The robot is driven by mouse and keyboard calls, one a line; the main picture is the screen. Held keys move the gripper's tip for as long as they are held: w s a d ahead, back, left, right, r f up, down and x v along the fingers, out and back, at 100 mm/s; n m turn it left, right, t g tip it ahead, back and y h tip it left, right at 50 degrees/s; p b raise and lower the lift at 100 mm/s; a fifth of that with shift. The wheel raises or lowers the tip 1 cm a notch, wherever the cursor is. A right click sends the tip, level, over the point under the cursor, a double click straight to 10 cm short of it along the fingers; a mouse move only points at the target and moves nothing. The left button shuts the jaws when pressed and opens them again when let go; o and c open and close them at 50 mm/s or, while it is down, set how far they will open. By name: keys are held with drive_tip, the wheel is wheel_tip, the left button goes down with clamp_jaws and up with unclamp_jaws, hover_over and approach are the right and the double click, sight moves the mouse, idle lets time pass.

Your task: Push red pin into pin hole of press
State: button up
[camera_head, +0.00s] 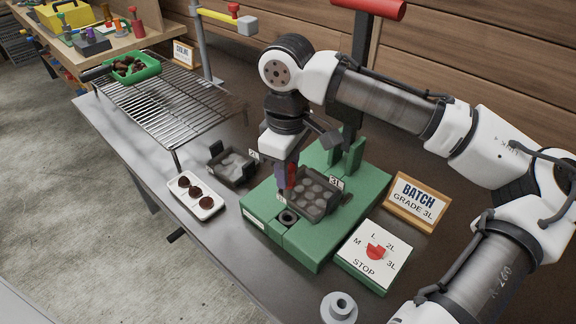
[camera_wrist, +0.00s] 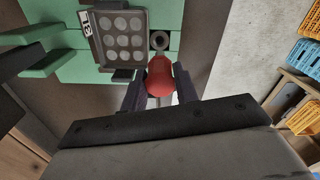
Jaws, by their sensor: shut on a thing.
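My gripper (camera_head: 287,181) is shut on the red pin (camera_wrist: 160,76), its two dark fingers on either side of the red head in the wrist view. In the head view only a sliver of red shows between the fingers. The green press (camera_head: 265,205) stands on the bench, with the dark ring of the pin hole (camera_head: 289,217) near its front left edge. The pin hole also shows in the wrist view (camera_wrist: 159,40), just beyond the pin's head. The pin is apart from the hole in the picture; its lower end is hard to make out.
A dark die plate (camera_head: 325,211) marked 3L sits on the press beside the hole. A dial board (camera_head: 372,273), a BATCH GRADE 3L sign (camera_head: 417,199), another die (camera_head: 232,166), a white tray with chestnuts (camera_head: 206,212) and a wire rack (camera_head: 170,105) stand around. A grey flanged part (camera_head: 339,307) lies in front.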

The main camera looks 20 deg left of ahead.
sight(288, 198)
drive_tip(key=shift+r+p, duration=0.15)
drive_tip(key=shift+p, duration=0.15)
drive_tip(key=shift+d+f+b, duration=0.1)
drive_tip(key=shift+f+b, duration=1.5)
drive_tip(key=shift+f, duration=1.4)
drive_tip(key=shift+p, duration=0.85)
drive_tip(key=shift+f+b, duration=1.35)
drive_tip(key=shift+f, duration=0.95)
drive_tip(key=shift+r, duration=0.2)
drive_tip(key=shift+r+p, duration=1.8)
drive_tip(key=shift+p, duration=0.2)
